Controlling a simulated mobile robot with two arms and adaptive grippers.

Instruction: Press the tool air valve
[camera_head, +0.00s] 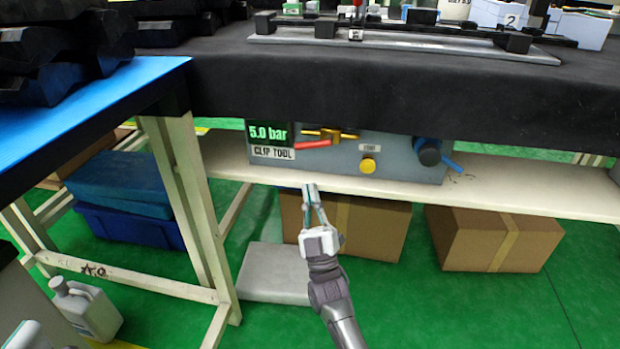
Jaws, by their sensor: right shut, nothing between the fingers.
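The tool air valve (330,134) is on the front of a grey panel under the black-covered bench. It has a brass body and a red lever (312,144) that points left, nearly level. A lit green display (267,133) beside it reads 5.0 bar, with a CLIP TOOL label (273,153) below it. A yellow button (368,165) is to the lower right of the valve. My right gripper (312,188) is shut and empty, pointing up, below the lever in the picture and apart from it.
A white shelf (480,182) runs under the panel, with cardboard boxes (500,238) beneath. A blue-topped table (80,115) stands at the left. A dark blue knob (428,152) with a blue hose is at the panel's right. A white jug (90,312) stands on the green floor.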

